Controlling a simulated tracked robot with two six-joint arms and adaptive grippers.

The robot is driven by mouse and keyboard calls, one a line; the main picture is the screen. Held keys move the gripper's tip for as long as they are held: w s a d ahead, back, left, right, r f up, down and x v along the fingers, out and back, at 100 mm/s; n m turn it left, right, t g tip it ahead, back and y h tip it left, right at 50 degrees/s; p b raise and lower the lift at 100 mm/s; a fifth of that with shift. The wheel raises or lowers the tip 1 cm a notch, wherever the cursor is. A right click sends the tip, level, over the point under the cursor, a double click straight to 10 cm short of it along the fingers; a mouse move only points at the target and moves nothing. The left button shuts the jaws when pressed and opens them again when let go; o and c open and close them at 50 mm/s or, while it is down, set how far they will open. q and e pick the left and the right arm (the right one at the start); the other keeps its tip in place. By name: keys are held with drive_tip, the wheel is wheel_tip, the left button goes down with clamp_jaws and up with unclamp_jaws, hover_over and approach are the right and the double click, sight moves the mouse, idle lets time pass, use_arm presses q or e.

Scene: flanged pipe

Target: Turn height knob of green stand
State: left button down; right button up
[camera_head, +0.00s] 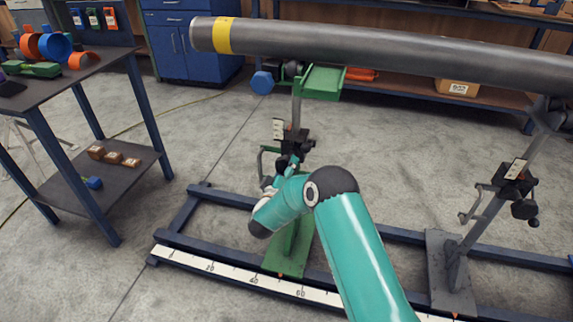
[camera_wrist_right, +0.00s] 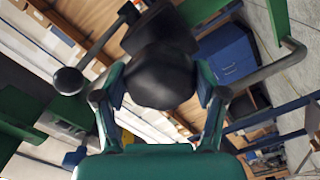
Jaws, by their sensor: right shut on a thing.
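My right gripper (camera_head: 287,166) is at the black collar, partly hidden by my teal forearm. In the right wrist view, my right gripper (camera_wrist_right: 160,100) is shut on the round black height knob (camera_wrist_right: 160,75), with one finger on each side of it. A crank handle (camera_wrist_right: 262,72) shows at the right. My left gripper is not in view.
A grey pipe (camera_head: 400,52) with a yellow band crosses overhead. A grey stand (camera_head: 452,275) stands to the right. A ruler strip (camera_head: 235,272) lies along the front rail. A dark table (camera_head: 75,68) is at the left. Bare floor lies between.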

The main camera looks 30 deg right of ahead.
drive_tip(key=n+p, duration=0.1)
drive_tip(key=n, duration=0.1)
drive_tip(key=n+p, duration=0.1)
drive_tip(key=n, duration=0.3)
drive_tip(key=shift+w+a+r+n+p, duration=0.15)
drive_tip(key=shift+a+n+p, duration=0.1)
drive_tip(key=shift+n+p, duration=0.15)
drive_tip(key=n+p, duration=0.1)
drive_tip(key=n, duration=0.1)
drive_tip(key=shift+n, duration=0.3)
drive_tip(key=shift+n+p, duration=0.35)
drive_tip(key=shift+n, duration=1.05)
drive_tip(key=o, duration=1.1)
drive_tip(key=shift+f, duration=0.2)
drive_tip(key=shift+o, duration=0.2)
drive_tip(key=shift+d+r, duration=0.1)
drive_tip(key=shift+d, duration=0.05)
drive_tip(key=v, duration=1.2)
